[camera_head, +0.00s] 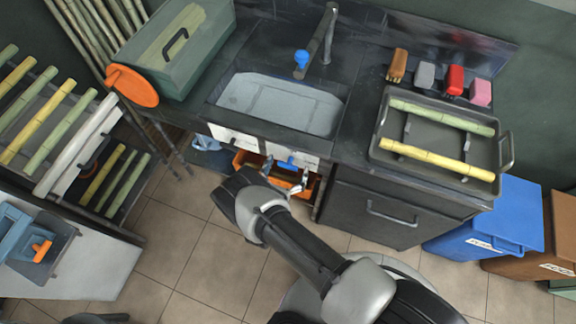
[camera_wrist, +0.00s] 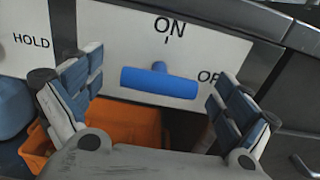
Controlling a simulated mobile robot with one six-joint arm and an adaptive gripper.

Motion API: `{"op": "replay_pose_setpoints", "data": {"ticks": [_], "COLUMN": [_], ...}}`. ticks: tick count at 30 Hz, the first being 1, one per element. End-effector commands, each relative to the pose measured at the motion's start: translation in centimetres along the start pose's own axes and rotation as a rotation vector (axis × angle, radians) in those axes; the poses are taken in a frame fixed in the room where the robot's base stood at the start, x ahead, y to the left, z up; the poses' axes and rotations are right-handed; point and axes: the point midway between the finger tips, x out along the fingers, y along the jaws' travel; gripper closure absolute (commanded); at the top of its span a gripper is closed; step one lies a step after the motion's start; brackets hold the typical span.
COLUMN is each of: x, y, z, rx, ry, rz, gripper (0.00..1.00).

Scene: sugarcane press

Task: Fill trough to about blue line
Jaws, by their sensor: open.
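The trough (camera_head: 278,102) is a pale basin set in the dark counter; I cannot make out a blue line or a clear water level. A faucet (camera_head: 328,35) with a blue tip (camera_head: 301,57) hangs over its back edge. On the white panel below is a blue T-shaped handle (camera_wrist: 160,84), under the word ON and between HOLD and OFF; it shows small in the head view (camera_head: 291,162). My gripper (camera_wrist: 152,97) is open, with one finger on each side of the handle and apart from it.
An orange bin (camera_head: 250,160) stands under the panel, below my gripper. A tray (camera_head: 378,145) with two cane pieces and several brushes (camera_head: 425,75) are on the counter to the right. A green box (camera_head: 180,50) stands to the left.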

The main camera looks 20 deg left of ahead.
Motion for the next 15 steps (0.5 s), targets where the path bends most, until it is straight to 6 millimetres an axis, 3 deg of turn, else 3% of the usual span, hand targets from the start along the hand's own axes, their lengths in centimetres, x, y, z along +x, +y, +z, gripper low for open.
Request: {"op": "replay_pose_setpoints", "data": {"ticks": [8, 15], "x": [0.1, 0.08], "y": [0.05, 0.04], "z": [0.03, 0.03], "rx": [0.0, 0.0], "ry": [0.0, 0.0], "rz": [0.001, 0.0], "gripper": [0.04, 0.2]}}
